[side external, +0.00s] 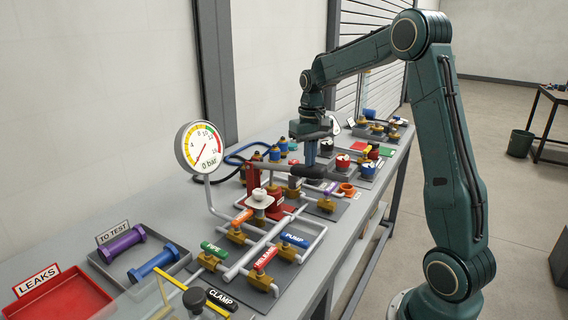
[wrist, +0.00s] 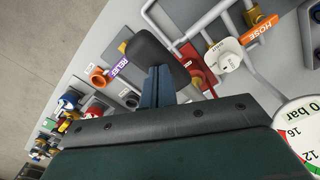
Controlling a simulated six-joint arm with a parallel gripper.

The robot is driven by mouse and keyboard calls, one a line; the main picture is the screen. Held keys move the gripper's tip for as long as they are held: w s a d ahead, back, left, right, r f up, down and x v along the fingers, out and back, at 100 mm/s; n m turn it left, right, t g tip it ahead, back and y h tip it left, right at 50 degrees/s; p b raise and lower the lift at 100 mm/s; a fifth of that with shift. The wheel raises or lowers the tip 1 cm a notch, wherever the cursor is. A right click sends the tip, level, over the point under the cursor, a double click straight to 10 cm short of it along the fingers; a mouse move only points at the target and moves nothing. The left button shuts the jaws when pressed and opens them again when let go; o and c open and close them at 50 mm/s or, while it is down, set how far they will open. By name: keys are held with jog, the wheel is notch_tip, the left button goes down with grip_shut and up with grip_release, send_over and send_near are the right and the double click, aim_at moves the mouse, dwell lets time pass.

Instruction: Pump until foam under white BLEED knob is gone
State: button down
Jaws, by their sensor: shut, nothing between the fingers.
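The red hand pump (side external: 264,198) stands mid-bench, with a grey lever ending in a black grip (side external: 308,171); the grip also shows in the wrist view (wrist: 152,52). My gripper (side external: 311,158) is shut and empty, its blue fingers pointing down at the grip. The fingertips (wrist: 158,72) look very close to the grip; I cannot tell whether they touch it. The white BLEED knob (side external: 261,196) sits on a brass fitting left of the lever and also shows in the wrist view (wrist: 228,56). Foam under it cannot be made out. The gauge (side external: 201,147) shows "0 bar".
Valves with a blue PUMP handle (side external: 294,239), a red RELEASE handle (side external: 264,258) and a green handle (side external: 214,249) stand in front. An orange cup (side external: 347,188) is right of the lever. A red LEAKS tray (side external: 62,297) lies front left.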

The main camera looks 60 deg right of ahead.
aim_at(309, 173)
jog(key=shift+f, duration=2.7)
jog(key=shift+r, duration=4.45)
jog(key=shift+f, duration=0.1)
jog(key=shift+f, duration=4.35)
jog(key=shift+r, duration=4.45)
